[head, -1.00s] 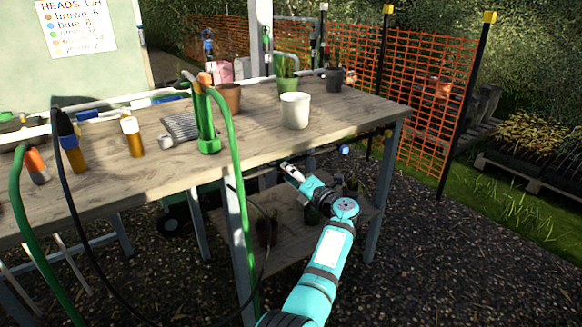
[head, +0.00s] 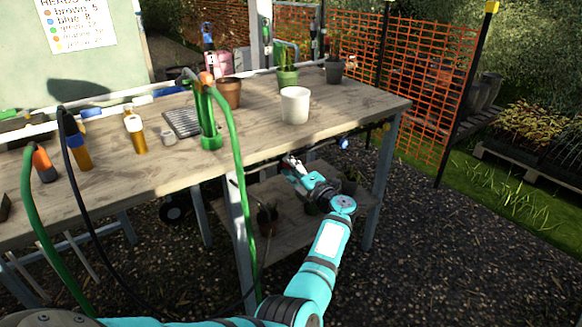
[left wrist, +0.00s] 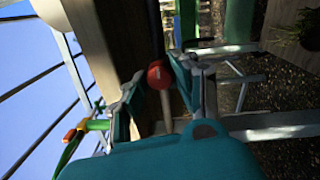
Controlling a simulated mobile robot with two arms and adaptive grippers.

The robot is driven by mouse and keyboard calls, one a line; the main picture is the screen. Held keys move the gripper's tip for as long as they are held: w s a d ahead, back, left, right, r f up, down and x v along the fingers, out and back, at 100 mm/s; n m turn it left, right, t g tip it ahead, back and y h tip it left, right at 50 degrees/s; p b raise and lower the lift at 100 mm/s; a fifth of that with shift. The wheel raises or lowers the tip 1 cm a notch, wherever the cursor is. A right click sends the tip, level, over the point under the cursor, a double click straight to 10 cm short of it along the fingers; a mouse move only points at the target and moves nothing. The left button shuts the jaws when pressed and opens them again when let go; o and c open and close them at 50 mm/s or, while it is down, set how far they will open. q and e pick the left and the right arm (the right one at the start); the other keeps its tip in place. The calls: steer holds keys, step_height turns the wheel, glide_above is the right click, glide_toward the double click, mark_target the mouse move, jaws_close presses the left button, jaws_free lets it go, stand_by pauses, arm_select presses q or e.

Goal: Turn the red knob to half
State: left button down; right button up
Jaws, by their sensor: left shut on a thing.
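The red knob (left wrist: 160,74) shows in the left wrist view as a round red head with a small pale mark. It sits beside the bench's wooden edge, between the two fingers of my left gripper (left wrist: 158,86). In the head view my left gripper (head: 291,161) is just below the front edge of the bench, shut on the knob. The gripper hides the knob there, and its exact turn cannot be read. My right gripper is in neither view.
The wooden bench (head: 340,108) holds a white pot (head: 295,105), plant pots and tools. A green hose (head: 238,150) hangs left of my gripper. An orange fence (head: 425,75) stands behind.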

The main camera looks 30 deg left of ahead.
arm_select(q)
steer(key=c, duration=1)
jaws_free()
